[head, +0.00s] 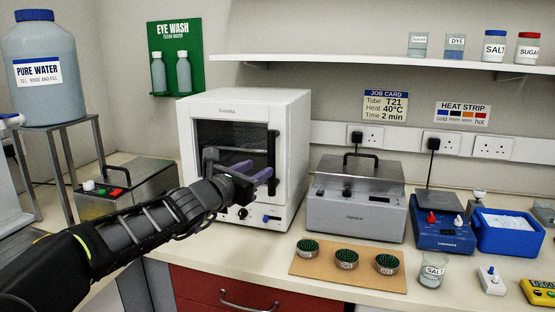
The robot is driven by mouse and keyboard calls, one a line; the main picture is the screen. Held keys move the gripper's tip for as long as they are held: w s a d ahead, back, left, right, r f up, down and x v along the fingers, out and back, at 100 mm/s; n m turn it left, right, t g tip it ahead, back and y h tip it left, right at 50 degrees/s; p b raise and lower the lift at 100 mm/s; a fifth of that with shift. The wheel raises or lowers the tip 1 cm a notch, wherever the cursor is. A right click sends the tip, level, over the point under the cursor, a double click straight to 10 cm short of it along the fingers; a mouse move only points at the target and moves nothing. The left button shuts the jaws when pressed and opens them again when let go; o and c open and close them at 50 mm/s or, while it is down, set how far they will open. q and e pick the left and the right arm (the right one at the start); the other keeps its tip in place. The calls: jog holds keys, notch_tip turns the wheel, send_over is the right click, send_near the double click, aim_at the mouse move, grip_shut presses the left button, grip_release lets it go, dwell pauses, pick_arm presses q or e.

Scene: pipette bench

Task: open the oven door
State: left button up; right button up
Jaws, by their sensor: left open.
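The white oven (295,130) stands on the bench near the middle of the head view. Its door (225,142) has a dark window and looks shut. A black upright handle (272,145) runs along the door's right side. My left gripper (252,171) is open, with its purple-padded fingers in front of the door's lower right part, close to the handle's lower end. I cannot tell whether the fingers touch the handle. My gripper and wrist hide the lower part of the door. My right gripper is not in view.
A steel bath with a lid (357,205) stands to the oven's right. A tan mat (335,279) with several green-topped pots lies in front. A steel box (125,190) with coloured buttons is at the left. A shelf (385,64) hangs above at the right.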

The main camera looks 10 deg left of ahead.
aim_at(269, 157)
pick_arm(q)
jog(key=shift+n+t, duration=0.3)
jog(key=shift+n, duration=0.5)
jog(key=shift+d+r+p+x, duration=0.1)
jog(key=shift+r+p+x, duration=0.25)
jog(key=shift+x, duration=0.95)
jog(key=shift+d+r+p+x, duration=0.1)
jog(key=shift+p+x, duration=0.45)
jog(key=shift+x, duration=0.7)
jog(key=shift+d+r+p+x, duration=0.1)
jog(key=shift+r+p+x, duration=0.25)
jog(key=shift+x, duration=0.95)
jog(key=shift+f, duration=0.1)
jog(key=shift+s, duration=0.1)
jog(key=shift+c, duration=0.4)
grip_shut()
